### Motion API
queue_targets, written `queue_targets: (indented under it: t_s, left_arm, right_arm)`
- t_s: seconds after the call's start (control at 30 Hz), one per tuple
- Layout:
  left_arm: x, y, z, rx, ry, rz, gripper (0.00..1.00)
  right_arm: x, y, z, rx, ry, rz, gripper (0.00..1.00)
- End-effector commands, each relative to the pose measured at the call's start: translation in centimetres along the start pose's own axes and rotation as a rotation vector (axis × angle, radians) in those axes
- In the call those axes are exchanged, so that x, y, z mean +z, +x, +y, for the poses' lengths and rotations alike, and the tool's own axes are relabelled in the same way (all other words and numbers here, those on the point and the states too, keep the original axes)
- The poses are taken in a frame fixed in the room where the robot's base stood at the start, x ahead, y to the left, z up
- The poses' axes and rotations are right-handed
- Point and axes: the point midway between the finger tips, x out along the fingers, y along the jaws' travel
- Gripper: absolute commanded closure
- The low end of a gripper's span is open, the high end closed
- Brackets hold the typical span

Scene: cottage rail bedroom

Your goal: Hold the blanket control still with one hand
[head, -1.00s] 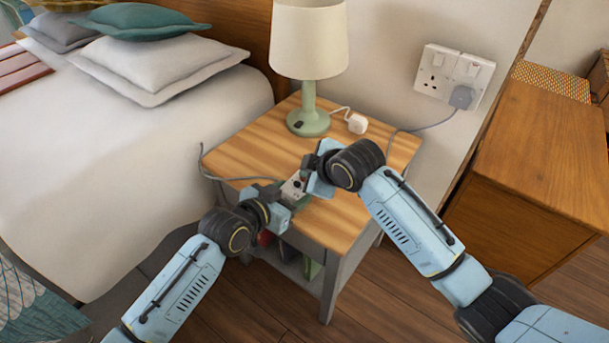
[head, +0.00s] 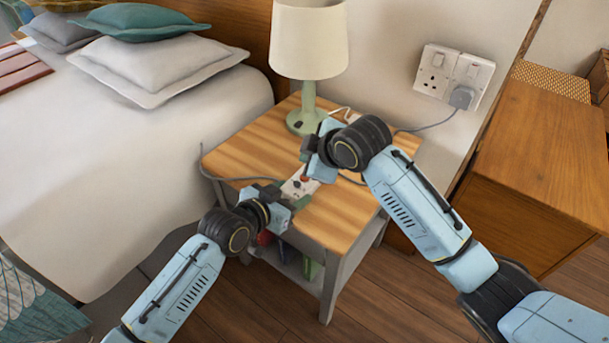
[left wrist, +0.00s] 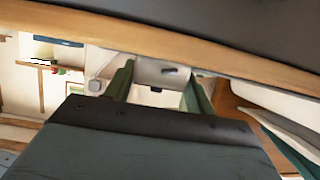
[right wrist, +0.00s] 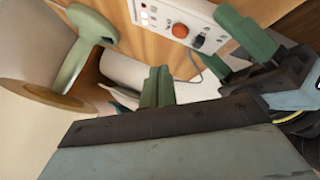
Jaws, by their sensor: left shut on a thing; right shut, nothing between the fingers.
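The blanket control (head: 299,187), a pale box, lies near the front edge of the bedside table. In the right wrist view the control (right wrist: 163,12) shows a round orange-red button, a dark dial and small lights. My left gripper (head: 280,207) is shut on its near end. In the left wrist view a white part of it (left wrist: 163,74) sits between the left gripper's two green fingers. My right gripper (head: 308,160) is shut and empty, apart from the control and just above its far end. Its closed fingers (right wrist: 158,87) show in the right wrist view.
A green lamp (head: 308,114) with a cream shade stands at the back of the table (head: 240,155). Grey cables run over the tabletop. A double socket (head: 437,78) with a grey plug is on the wall. The bed (head: 130,170) is at left, a wooden cabinet (head: 545,150) at right.

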Motion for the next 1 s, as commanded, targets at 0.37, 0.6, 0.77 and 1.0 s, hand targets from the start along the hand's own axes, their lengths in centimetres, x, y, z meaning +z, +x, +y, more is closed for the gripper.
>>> queue_targets:
  t_s: [0.37, 0.6, 0.77, 1.0]
  left_arm:
    - [0.0, 0.0, -0.01, 0.0, 0.0, 0.0, 0.72]
    - [0.0, 0.0, -0.01, 0.0, 0.0, 0.0, 0.72]
    - [0.0, 0.0, -0.01, 0.0, 0.0, 0.0, 0.72]
    - [0.0, 0.0, -0.01, 0.0, 0.0, 0.0, 0.34]
  right_arm:
    - [-0.99, -1.39, 1.01, 0.0, 0.001, 0.0, 1.0]
    - [-0.98, -1.37, 0.99, 0.0, 0.0, 0.0, 1.0]
    - [-0.98, -1.36, 0.98, 0.0, 0.0, 0.0, 1.0]
    - [-0.98, -1.36, 0.97, 0.0, 0.0, 0.0, 1.0]
